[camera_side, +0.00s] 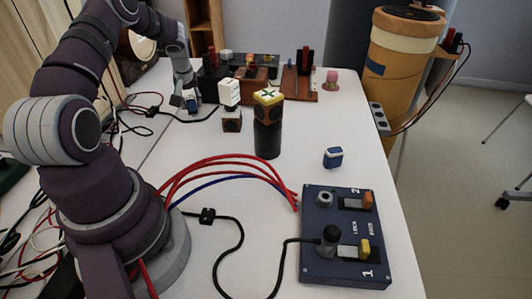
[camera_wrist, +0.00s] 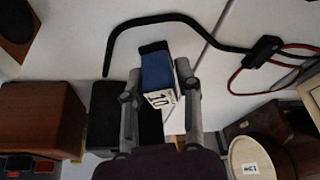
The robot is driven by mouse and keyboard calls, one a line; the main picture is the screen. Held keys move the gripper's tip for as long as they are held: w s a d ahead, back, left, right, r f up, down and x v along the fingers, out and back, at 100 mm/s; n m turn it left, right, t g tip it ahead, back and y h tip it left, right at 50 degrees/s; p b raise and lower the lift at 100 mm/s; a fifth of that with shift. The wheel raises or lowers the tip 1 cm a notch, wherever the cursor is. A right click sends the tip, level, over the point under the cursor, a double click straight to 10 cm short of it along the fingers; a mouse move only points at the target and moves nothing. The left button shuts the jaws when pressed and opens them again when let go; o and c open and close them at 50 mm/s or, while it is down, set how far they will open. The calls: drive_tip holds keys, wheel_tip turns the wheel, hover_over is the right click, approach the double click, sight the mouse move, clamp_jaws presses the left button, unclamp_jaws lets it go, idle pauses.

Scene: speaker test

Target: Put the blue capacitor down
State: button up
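A blue block with a white face marked "10", apparently the blue capacitor (camera_wrist: 157,70), is between the fingers of my gripper (camera_wrist: 160,88) in the wrist view. The fingers appear to touch its two sides. In the side view, my gripper (camera_side: 187,82) points down at the back left of the table, with the blue capacitor (camera_side: 191,103) at its tips, at or close to the table top. Whether it touches the table is hard to tell. A second blue and white block (camera_side: 333,157) lies on the table at the right.
A dark blue switch box (camera_side: 318,262) stands at the front right. A black cylinder (camera_side: 268,138) and a small white-topped block stack (camera_side: 231,120) stand mid-table. Wooden parts (camera_side: 252,78) stand behind. A black cable (camera_wrist: 190,17) runs near the capacitor. Clear table lies around the second block.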

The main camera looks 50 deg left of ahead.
drive_tip(key=shift+o, duration=1.4)
drive_tip(key=d+r+m+t, duration=0.1)
drive_tip(key=d+r+m, duration=0.3)
drive_tip(key=d+r, duration=1.1)
drive_tip(key=s+d+r+m+t+h, duration=0.1)
drive_tip(key=s+d+r+m+h, duration=0.1)
drive_tip(key=s+d+m, duration=0.2)
drive_tip(key=s+d+r+m+t+h, duration=0.1)
drive_tip(key=s+d+m, duration=0.3)
drive_tip(key=d, duration=0.7)
drive_tip(key=shift+s+d+r+m+t+h, duration=0.2)
drive_tip(key=shift+d+r+m+t+h, duration=0.25)
drive_tip(key=shift+m, duration=0.35)
drive_tip(key=shift+a+f, duration=0.1)
drive_tip(key=shift+a, duration=0.05)
